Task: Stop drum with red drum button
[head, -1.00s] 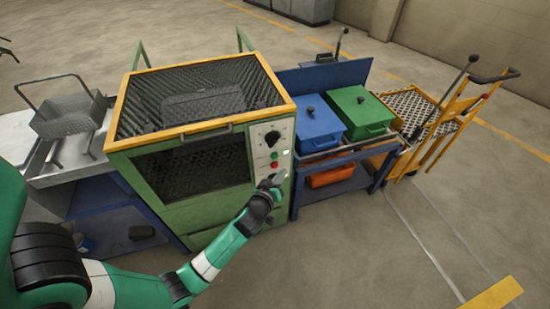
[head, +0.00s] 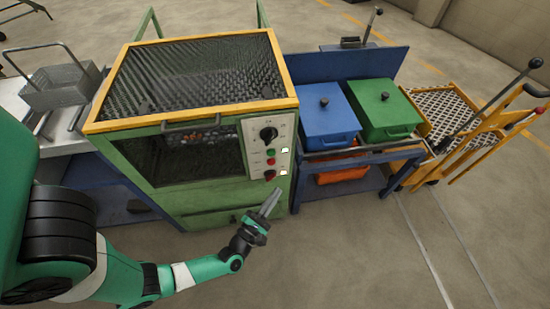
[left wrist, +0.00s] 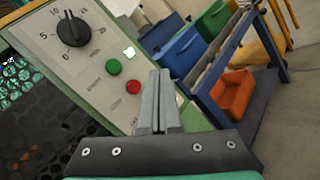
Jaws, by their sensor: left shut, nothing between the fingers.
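The green furnace's control panel (head: 268,145) has a black knob (head: 268,134), a green button (head: 271,152) and a red button (head: 271,161). In the left wrist view, the green button (left wrist: 114,67) and a red button (left wrist: 133,87) show clearly; the fingers hide the panel's lower part. My left gripper (head: 273,195) is shut and empty, its tips in front of and just below the panel, apparently apart from it. The gripper (left wrist: 157,78) points towards the panel. My right gripper is not in view.
The drum shows dimly behind the window (head: 190,150). A blue bin (head: 328,125) and a green bin (head: 385,112) stand on a blue bench to the right. A yellow trolley (head: 470,115) stands farther right. The floor in front is clear.

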